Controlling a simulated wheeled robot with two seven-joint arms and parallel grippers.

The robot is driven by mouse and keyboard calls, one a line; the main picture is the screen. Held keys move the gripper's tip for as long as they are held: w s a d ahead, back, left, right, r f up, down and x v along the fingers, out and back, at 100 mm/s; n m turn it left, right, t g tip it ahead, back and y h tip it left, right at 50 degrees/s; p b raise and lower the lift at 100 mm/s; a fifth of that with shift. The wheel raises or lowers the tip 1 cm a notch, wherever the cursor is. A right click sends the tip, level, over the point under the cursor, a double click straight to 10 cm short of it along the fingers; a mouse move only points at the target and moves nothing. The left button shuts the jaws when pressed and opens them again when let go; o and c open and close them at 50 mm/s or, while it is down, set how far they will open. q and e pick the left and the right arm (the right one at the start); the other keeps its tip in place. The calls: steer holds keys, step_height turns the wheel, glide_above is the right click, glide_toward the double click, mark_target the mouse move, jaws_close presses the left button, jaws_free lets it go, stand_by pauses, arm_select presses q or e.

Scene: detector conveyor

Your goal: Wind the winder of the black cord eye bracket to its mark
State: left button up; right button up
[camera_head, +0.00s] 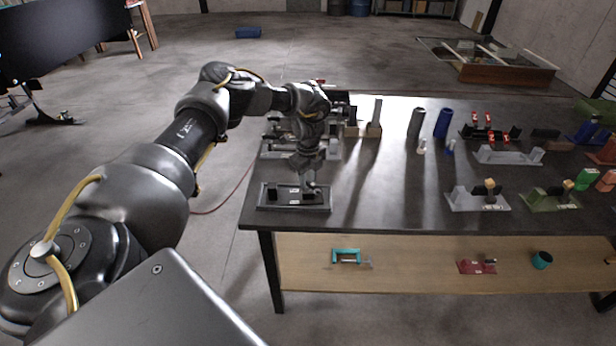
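The black cord eye bracket (270,206) sits on the near left corner of the dark table. My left arm reaches in from the left, and its gripper (309,185) points down over the right part of this bracket. The fingers are at or just above a small part there, which I take to be the winder. The fingers and wrist partly cover it, so I cannot tell whether they touch or grip it. The mark is too small to make out. My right gripper is not in view.
The dark table (370,200) holds a grey bracket (463,202), a green bracket (540,203) and a blue cylinder (442,123). More fixtures stand behind my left wrist. The tabletop right of the black bracket is clear. A wooden lower shelf (420,280) carries a teal clamp-like part (346,253).

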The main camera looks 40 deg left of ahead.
arm_select(q)
steer(key=shift+f, duration=0.15)
jaws_close()
stand_by(0.4)
steer(key=n+p, duration=0.3)
steer(key=n, duration=0.1)
steer(key=shift+n, duration=0.3)
steer(key=shift+n+p, duration=1.65)
steer(key=shift+n, duration=0.85)
jaws_free()
